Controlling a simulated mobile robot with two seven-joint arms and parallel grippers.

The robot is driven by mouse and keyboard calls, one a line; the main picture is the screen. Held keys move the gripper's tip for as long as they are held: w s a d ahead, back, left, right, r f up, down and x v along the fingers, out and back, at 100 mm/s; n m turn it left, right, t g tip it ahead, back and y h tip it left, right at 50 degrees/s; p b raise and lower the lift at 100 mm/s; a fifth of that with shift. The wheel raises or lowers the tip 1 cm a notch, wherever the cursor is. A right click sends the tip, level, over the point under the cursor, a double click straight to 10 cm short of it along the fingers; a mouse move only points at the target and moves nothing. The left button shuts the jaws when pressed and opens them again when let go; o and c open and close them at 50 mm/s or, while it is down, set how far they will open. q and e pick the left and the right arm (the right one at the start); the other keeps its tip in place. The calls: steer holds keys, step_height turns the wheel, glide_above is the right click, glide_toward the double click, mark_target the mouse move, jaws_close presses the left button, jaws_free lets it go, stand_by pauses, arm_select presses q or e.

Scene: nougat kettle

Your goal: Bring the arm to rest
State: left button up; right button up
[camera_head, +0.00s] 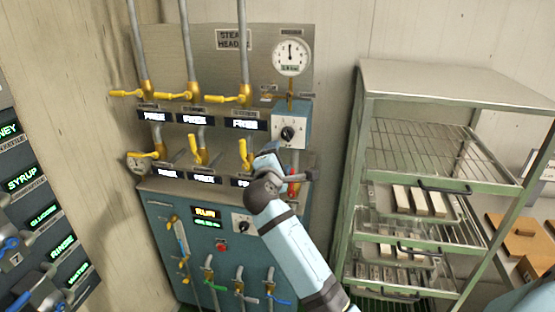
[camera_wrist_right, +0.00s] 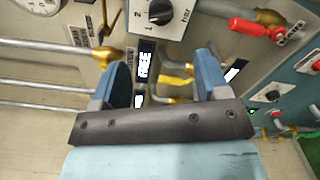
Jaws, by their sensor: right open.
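My right arm (camera_head: 293,250) comes up from the bottom of the head view towards the steam header panel. My right gripper (camera_head: 280,165) is in front of the panel's lower right part, close to the yellow-handled valves. In the right wrist view, the two blue fingers of this gripper (camera_wrist_right: 163,75) stand apart with nothing held between them. A lit FREE label (camera_wrist_right: 145,65) and yellow valve parts show behind the gap. Whether a finger touches a valve cannot be told. My left gripper is not in view.
The steam header panel (camera_head: 190,65) has pipes, yellow valves and a round gauge (camera_head: 291,56). A dial box (camera_head: 290,125) and red handle (camera_wrist_right: 248,27) are close to the gripper. A green metal rack (camera_head: 450,82) stands right; a display panel (camera_head: 25,215) is left.

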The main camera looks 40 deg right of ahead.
steer(key=shift+f, duration=0.1)
steer(key=s+a+f+t+y, duration=0.1)
steer(key=s+a+f+y, duration=0.15)
steer(key=f, duration=0.45)
steer(key=s+a+f+y, duration=0.2)
steer(key=a+f+y, duration=0.15)
steer(key=f, duration=0.45)
steer(key=s+a+f+m+y, duration=0.2)
steer(key=s+a+f+y, duration=0.1)
steer(key=s+a+f, duration=0.2)
steer(key=s+a+f+m+g+y, duration=0.1)
steer(key=s+a+f+m+y, duration=0.2)
steer(key=s+f, duration=0.7)
step_height(320, 180, down, 2)
steer(key=shift+s+a+f+y, duration=0.1)
steer(key=shift+s+a+y, duration=0.15)
steer(key=shift+a+y, duration=0.55)
steer(key=s+a+f+m+y, duration=0.1)
steer(key=s, duration=0.2)
steer(key=s+a+f+m, duration=0.2)
steer(key=s, duration=0.2)
steer(key=s+a+f+m+g+y, duration=0.1)
steer(key=s+m, duration=0.1)
steer(key=s, duration=0.2)
steer(key=shift+s+a+f+y, duration=0.2)
steer(key=shift+a+y, duration=0.1)
steer(key=shift+a, duration=0.1)
steer(key=shift+c, duration=0.3)
